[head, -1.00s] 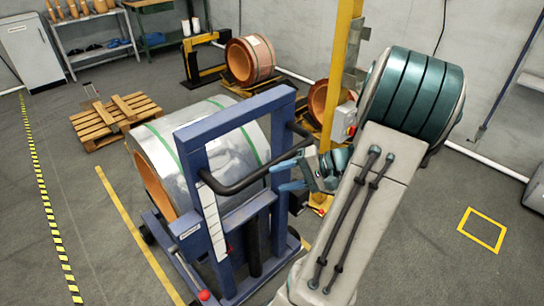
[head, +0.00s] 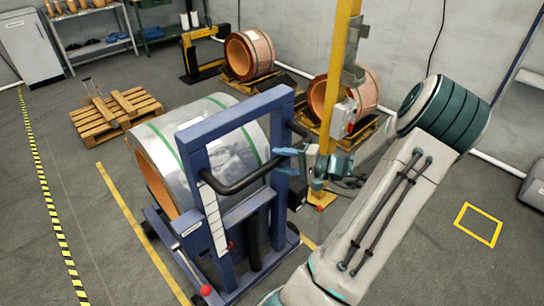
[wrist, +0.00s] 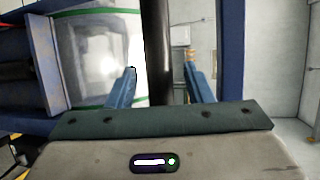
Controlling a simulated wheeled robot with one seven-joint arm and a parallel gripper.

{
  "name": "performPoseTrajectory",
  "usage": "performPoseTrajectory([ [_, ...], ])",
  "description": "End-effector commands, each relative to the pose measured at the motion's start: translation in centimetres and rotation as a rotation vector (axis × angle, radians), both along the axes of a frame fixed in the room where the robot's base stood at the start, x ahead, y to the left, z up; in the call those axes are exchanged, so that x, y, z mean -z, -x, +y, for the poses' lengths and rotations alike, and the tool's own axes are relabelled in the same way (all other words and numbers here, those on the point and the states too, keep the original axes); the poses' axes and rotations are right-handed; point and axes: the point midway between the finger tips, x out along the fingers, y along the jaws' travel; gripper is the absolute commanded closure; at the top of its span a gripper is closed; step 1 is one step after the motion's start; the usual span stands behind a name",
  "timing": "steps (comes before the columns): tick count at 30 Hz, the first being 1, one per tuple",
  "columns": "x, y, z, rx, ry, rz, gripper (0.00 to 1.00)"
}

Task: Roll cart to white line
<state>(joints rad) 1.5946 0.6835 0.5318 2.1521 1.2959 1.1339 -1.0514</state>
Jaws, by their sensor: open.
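The cart has a blue upright frame (head: 240,122) and a black curved handle bar (head: 238,186). It carries a large coil (head: 205,140) in silver wrap with green straps and a copper-coloured end. My gripper (head: 283,161) is open at the right end of the handle, by the frame's right post. In the wrist view the black bar (wrist: 156,40) runs between the open fingers of my gripper (wrist: 161,65), with gaps on both sides. I cannot tell whether either finger touches it. I cannot make out a white line on the floor.
A yellow floor line (head: 135,232) runs beside and under the cart, and a black-yellow line (head: 45,190) lies farther left. A wooden pallet (head: 117,113) stands behind left. A yellow post (head: 338,90) stands close behind my gripper. Floor at front left is clear.

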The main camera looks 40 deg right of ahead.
Motion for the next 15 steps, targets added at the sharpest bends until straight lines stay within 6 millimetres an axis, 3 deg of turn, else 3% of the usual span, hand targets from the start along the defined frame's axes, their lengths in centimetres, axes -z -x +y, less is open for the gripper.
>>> performPoseTrajectory([
  [6, 0.5, -2.6, 1.4, -0.002, -0.002, 0.001, 0.53],
  [15, 0.7, -3.3, 1.7, 0.001, 0.000, 0.001, 0.53],
])
